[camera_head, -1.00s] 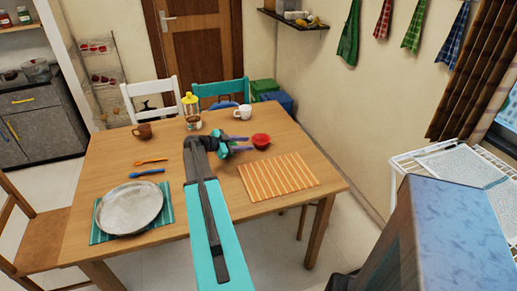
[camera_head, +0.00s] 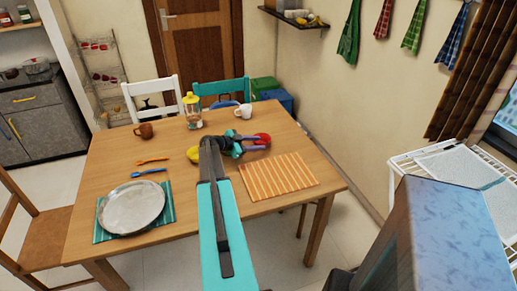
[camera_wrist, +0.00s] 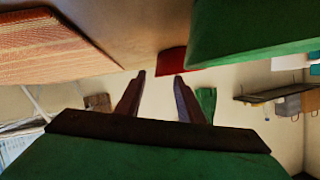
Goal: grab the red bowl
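The red bowl (camera_head: 264,138) sits on the wooden table, at the far right part, behind the striped placemat. In the wrist view only a red part of it (camera_wrist: 172,59) shows, just beyond the fingertips and partly cut off by a green shape. My gripper (camera_head: 257,143) reaches over the table right at the bowl's near left side, fingers pointing right. In the wrist view my gripper (camera_wrist: 159,75) has its two fingers apart, with nothing seen held between them. Whether a finger touches the bowl cannot be told.
An orange striped placemat (camera_head: 278,177) lies in front of the bowl. A white mug (camera_head: 243,112) and a yellow-lidded jar (camera_head: 192,112) stand behind. A yellow bowl (camera_head: 193,154) is left of my arm. A plate (camera_head: 131,207) lies at the left front.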

